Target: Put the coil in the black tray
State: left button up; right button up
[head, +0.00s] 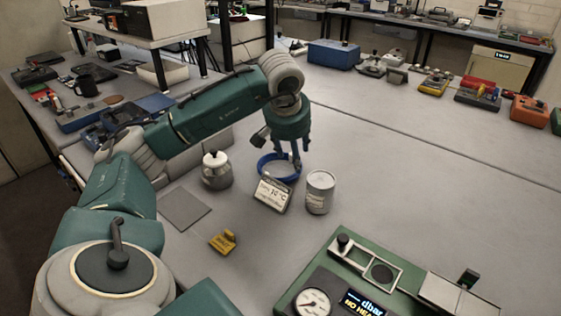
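A blue ring-shaped thing (262,167), which looks like the coil, lies on the grey bench around a pale middle. My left arm reaches in from the left, and my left gripper (290,161) points down over the ring's far right side. Its fingertips are close to the ring or at it; I cannot tell whether they touch or grip it. A display sign reading 30 °C (271,194) stands just in front of the ring and hides part of it. I cannot make out a black tray for certain; a flat dark grey square (183,208) lies to the left. My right gripper is not in view.
A grey can (319,192) stands close to the ring on the right, and a metal jar (216,171) stands on the left. A yellow block (224,242) lies nearer. A green device (385,290) with a gauge fills the front right. The bench's right middle is clear.

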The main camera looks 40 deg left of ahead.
pick_arm(q)
jog(key=shift+w+f, duration=0.2)
jog(key=shift+f, duration=0.3)
jog(key=shift+w+f, duration=0.1)
jog(key=shift+f, duration=0.05)
jog(key=shift+w+d+f, duration=0.1)
jog(key=shift+w+f, duration=0.05)
jog(key=shift+f, duration=0.15)
jog(key=p+x, duration=0.1)
jog(key=x, duration=0.2)
jog(key=shift+w+f, duration=0.2)
jog(key=shift+f, duration=0.1)
jog(key=shift+w+f, duration=0.15)
jog(key=shift+f, duration=0.25)
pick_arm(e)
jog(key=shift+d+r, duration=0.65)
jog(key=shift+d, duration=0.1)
pick_arm(q)
grip_shut()
jog(key=shift+r, duration=0.15)
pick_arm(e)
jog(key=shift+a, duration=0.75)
